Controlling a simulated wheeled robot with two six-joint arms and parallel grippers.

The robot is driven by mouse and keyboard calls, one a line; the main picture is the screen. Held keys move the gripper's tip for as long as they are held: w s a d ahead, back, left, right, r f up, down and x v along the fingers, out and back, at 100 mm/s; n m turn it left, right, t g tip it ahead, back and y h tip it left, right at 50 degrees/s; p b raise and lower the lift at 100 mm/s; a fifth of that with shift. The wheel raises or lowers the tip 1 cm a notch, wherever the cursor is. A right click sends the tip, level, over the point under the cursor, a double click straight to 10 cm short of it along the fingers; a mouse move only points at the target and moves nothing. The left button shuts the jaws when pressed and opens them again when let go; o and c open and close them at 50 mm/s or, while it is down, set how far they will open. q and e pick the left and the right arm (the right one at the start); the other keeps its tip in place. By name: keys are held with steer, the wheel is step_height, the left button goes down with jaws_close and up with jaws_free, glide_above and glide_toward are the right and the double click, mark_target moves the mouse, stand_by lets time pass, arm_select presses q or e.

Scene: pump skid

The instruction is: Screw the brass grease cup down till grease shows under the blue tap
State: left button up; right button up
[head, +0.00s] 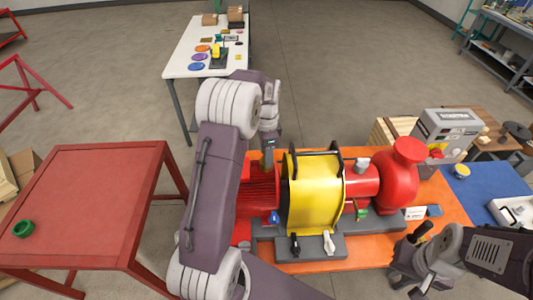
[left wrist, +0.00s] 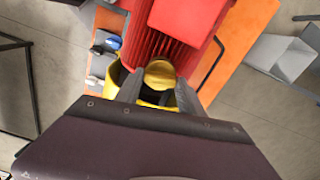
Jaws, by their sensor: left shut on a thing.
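My left gripper (head: 268,158) reaches down over the red ribbed motor (head: 258,192), left of the yellow guard (head: 313,195). In the left wrist view its fingers (left wrist: 158,92) are shut on the round brass grease cup (left wrist: 160,72), whose top shows between them. The cup's lower part and seat are hidden. The blue tap (head: 274,217) sits low at the guard's left side; a blue part also shows in the left wrist view (left wrist: 113,43). I can make out no grease under it. My right gripper (head: 408,262) is at the lower right, apart from the skid; its jaws are unclear.
The orange skid base (head: 455,213) carries a red pump (head: 398,180) on the right and levers (head: 328,242) in front. A red table (head: 90,205) with a green ring (head: 23,229) stands left. A grey box (head: 445,132) and blue mat (head: 485,185) are at right.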

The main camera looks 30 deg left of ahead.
arm_select(q)
steer(key=o, duration=1.4)
steer(key=shift+c, duration=0.2)
steer(key=shift+r, duration=0.1)
step_height(320, 180, up, 9)
steer(key=b, duration=0.2)
steer(key=shift+w, duration=0.1)
